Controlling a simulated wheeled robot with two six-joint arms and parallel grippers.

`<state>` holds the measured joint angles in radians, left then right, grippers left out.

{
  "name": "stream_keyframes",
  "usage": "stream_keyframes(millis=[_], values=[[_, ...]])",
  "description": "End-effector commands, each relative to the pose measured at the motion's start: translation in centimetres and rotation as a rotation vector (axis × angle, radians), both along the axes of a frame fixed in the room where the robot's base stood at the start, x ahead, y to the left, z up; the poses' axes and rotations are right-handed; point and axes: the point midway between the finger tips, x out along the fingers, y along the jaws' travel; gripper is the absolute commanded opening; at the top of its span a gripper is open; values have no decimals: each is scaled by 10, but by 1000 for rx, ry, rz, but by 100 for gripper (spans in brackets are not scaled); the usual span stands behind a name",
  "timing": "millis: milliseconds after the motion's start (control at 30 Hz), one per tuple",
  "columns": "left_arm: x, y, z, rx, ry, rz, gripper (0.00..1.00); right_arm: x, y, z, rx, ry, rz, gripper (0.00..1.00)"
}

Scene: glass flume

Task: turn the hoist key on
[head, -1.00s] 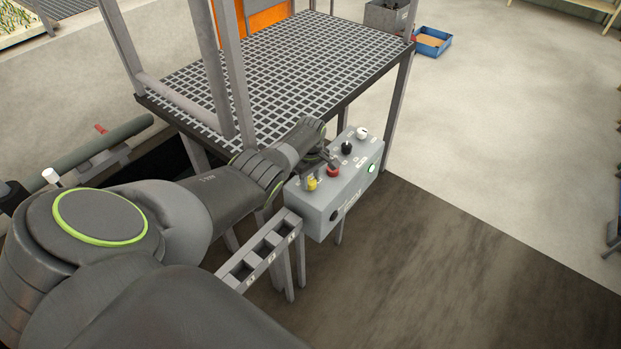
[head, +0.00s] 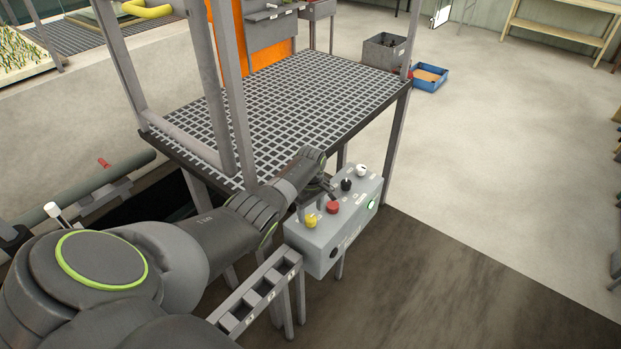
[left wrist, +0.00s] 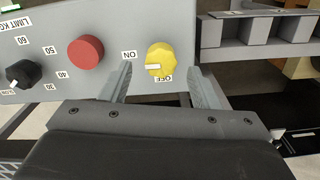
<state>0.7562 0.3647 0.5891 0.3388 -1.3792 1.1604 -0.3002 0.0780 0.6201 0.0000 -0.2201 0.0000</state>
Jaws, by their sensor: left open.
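The hoist key appears to be the yellow knob (head: 311,221) on the grey control box (head: 325,243). In the left wrist view the yellow knob (left wrist: 160,54) has a white mark on its lower left part. An ON label (left wrist: 129,55) is to its left and an OFF label (left wrist: 164,77) below it, both upside down. I cannot tell surely which label the mark points to. My left gripper (left wrist: 160,68) is open, with one finger on either side of the knob in that view and neither clearly touching it. My right gripper is out of view.
The box also carries a red button (head: 333,207), a black dial (head: 346,184), a white knob (head: 361,171) and a lit green lamp (head: 371,205). A grey slotted rack (head: 262,290) stands close at the near left. A mesh platform (head: 280,110) stands behind.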

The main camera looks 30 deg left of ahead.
Motion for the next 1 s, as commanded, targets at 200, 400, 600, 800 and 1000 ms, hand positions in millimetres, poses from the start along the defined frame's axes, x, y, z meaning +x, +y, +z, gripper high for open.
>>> stream_keyframes(millis=[200,400,600,800,1000], values=[[1,1,37,2,-4,0,56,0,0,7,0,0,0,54],[1,1,71,1,-3,0,56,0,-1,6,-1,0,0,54],[1,1,108,2,-5,0,56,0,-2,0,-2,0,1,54],[1,1,135,1,-2,1,56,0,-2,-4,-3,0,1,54],[0,0,144,0,0,1,56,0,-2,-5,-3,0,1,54]])
